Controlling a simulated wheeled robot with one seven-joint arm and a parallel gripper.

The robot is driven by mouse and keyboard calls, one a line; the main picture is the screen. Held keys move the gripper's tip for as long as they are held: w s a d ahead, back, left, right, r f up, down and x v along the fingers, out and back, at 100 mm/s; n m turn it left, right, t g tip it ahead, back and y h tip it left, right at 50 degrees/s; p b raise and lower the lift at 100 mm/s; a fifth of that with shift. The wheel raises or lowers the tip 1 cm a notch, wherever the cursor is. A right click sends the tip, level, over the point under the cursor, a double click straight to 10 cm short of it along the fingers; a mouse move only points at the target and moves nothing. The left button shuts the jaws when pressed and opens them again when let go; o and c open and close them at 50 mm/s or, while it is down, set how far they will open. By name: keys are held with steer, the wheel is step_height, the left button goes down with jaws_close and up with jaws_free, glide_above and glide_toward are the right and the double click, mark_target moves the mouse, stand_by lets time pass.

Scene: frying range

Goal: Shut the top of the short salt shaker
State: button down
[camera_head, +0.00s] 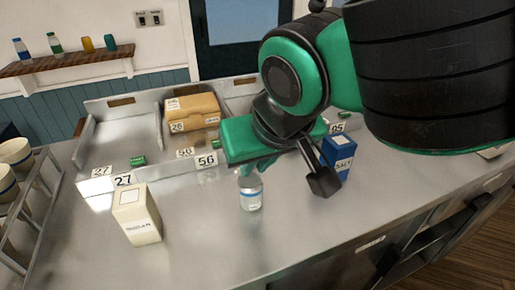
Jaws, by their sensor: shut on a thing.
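The short salt shaker (250,197) stands upright on the steel counter, a small clear and white container with a blue band. A black part of my arm's end hangs to the right of the shaker, in front of the salt box.
A blue salt box (341,158) stands right of the shaker, a cream sugar box (138,217) to its left. Behind are steel trays (112,137) with number cards and a cardboard box (193,112). A rack with bowls (14,153) is far left. The front counter is clear.

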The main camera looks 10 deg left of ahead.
mark_target(256, 206)
steer(key=f, duration=0.1)
steer(key=s+d+f, duration=0.1)
steer(key=f, duration=0.1)
steer(key=shift+s+d+f, duration=0.2)
steer(key=shift+s, duration=0.2)
steer(key=shift+s+d+f, duration=0.15)
steer(key=shift+s+f, duration=0.1)
steer(key=shift+f, duration=0.55)
steer(key=shift+s+f, duration=0.1)
steer(key=shift+f, duration=0.85)
steer(key=shift+f, duration=0.1)
steer(key=c, duration=1.7)
jaws_free()
steer(key=shift+c, duration=0.2)
steer(key=shift+o, duration=0.3)
